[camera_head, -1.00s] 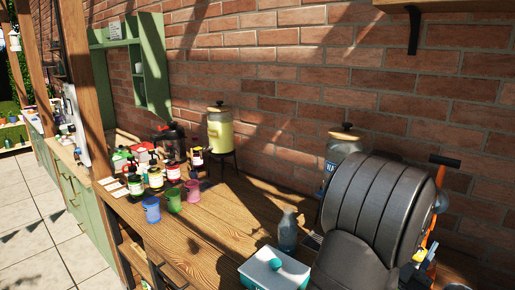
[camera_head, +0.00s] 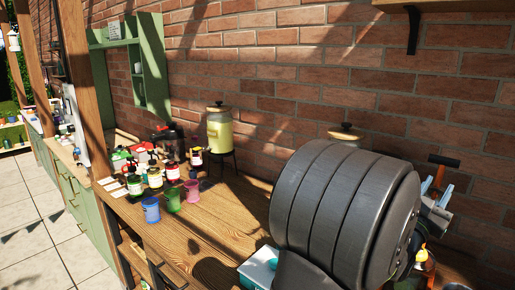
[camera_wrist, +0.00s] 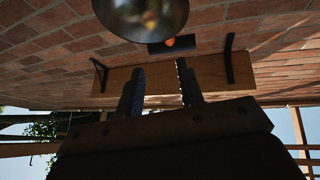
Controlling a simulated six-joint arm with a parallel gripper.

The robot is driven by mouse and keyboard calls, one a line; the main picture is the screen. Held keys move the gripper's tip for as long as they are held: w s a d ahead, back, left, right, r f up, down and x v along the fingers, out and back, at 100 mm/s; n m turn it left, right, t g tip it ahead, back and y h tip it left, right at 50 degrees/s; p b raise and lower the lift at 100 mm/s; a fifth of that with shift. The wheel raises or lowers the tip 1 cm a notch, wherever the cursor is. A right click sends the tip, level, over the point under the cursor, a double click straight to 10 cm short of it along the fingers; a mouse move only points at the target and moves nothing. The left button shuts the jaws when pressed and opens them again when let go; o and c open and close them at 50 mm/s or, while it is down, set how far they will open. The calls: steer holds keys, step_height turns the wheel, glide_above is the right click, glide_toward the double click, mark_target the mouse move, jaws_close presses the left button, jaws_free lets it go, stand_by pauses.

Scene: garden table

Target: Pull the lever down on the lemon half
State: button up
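The lever is partly in view at the right of the head view: a dark handle (camera_head: 444,160) on an orange arm (camera_head: 438,178), raised. A black block with an orange spot (camera_wrist: 172,45), perhaps the lever handle, shows beyond the fingertips. A shiny metal dome (camera_wrist: 143,14) is at the top. I cannot make out the lemon half.
A yellow-filled dispenser (camera_head: 219,132), several bottles (camera_head: 155,177) and coloured cups (camera_head: 151,210) stand left on the wooden table (camera_head: 205,235). A white-and-teal box (camera_head: 257,268) is near my arm. A brick wall runs behind; a shelf (camera_wrist: 150,85) hangs on it.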

steer(key=shift+w+d+r, duration=0.15)
